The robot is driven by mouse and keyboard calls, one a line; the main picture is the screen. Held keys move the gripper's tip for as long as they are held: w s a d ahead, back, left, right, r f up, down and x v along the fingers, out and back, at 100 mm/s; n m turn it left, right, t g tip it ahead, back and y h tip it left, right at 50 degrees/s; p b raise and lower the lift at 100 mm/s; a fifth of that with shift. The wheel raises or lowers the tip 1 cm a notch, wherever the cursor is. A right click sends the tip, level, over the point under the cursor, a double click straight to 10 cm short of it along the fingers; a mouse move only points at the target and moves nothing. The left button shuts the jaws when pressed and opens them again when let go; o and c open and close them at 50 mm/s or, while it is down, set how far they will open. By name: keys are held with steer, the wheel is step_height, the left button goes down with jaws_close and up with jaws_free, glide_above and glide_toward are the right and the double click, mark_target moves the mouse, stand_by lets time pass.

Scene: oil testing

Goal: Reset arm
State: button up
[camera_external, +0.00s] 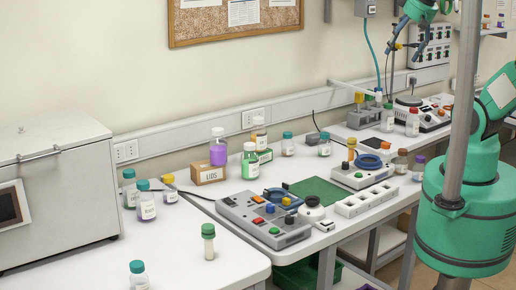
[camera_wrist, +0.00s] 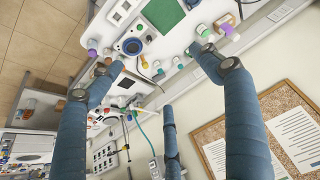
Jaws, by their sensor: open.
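My gripper (camera_external: 406,48) is at the top right of the external view, raised in front of the wall above the far part of the bench. Its dark fingers point downward and are spread apart, with nothing between them. In the wrist view my gripper (camera_wrist: 154,58) shows blue-grey fingers set wide apart and empty. The bench and wall appear tilted beyond them. My green arm runs along the right edge of the external view, partly hidden by a grey pole (camera_external: 461,110).
Several lidded bottles and a LIDS box (camera_external: 209,174) stand on the white bench. A button panel (camera_external: 262,219), a green mat (camera_external: 318,192) and a device with a blue ring (camera_external: 362,174) sit mid-bench. A grey chest (camera_external: 60,175) stands left; a corkboard (camera_external: 235,25) hangs behind.

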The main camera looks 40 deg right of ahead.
steer(key=shift+s+f, duration=0.15)
steer(key=shift+s, duration=0.3)
steer(key=shift+f, duration=0.15)
step_height(320, 180, down, 17)
steer(key=b, duration=1.7)
steer(key=shift+f+b, duration=0.2)
steer(key=shift+b, duration=0.15)
